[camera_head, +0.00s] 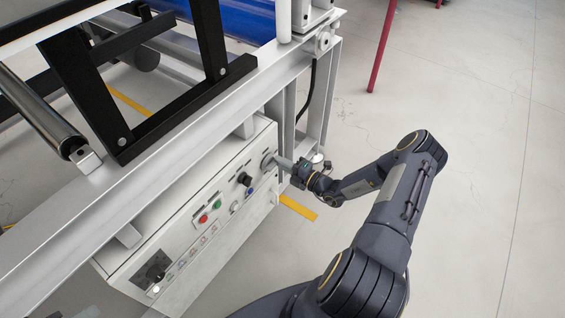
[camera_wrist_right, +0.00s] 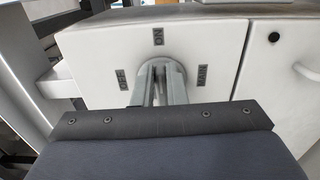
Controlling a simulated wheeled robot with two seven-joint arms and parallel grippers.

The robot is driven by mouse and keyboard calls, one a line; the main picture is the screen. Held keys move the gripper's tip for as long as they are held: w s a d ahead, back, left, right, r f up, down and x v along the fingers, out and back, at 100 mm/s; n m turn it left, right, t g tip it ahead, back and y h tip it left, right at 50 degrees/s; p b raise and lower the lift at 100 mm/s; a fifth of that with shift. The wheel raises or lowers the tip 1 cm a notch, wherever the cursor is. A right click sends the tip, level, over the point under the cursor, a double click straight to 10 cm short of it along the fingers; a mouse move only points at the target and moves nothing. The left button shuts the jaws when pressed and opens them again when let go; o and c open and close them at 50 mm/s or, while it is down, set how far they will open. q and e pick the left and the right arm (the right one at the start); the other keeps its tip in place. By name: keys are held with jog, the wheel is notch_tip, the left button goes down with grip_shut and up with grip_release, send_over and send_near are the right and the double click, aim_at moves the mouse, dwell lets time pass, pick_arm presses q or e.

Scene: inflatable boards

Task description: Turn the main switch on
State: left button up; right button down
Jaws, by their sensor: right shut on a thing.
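The main switch (camera_head: 267,161) is a round grey dial at the far right end of the white control panel (camera_head: 228,178). In the right wrist view its round base (camera_wrist_right: 178,70) shows behind my fingers, with small dark labels above it and on both sides. My right gripper (camera_head: 280,163) is at the panel face, shut on the switch's knob. Its two fingers (camera_wrist_right: 160,78) hide most of the knob, so its exact angle is unclear.
The panel also carries a black knob (camera_head: 244,179), a green button (camera_head: 217,204), a red button (camera_head: 203,218) and a black socket (camera_head: 155,268). A grey machine frame (camera_head: 190,133) runs above the panel. Open floor (camera_head: 480,190) lies to the right.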

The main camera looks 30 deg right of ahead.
jog(key=shift+f, duration=0.1)
dwell(0.5)
jog(key=c, duration=1.5)
grip_release()
jog(key=shift+o, duration=0.2)
jog(key=p+v, duration=0.1)
jog(key=v, duration=0.7)
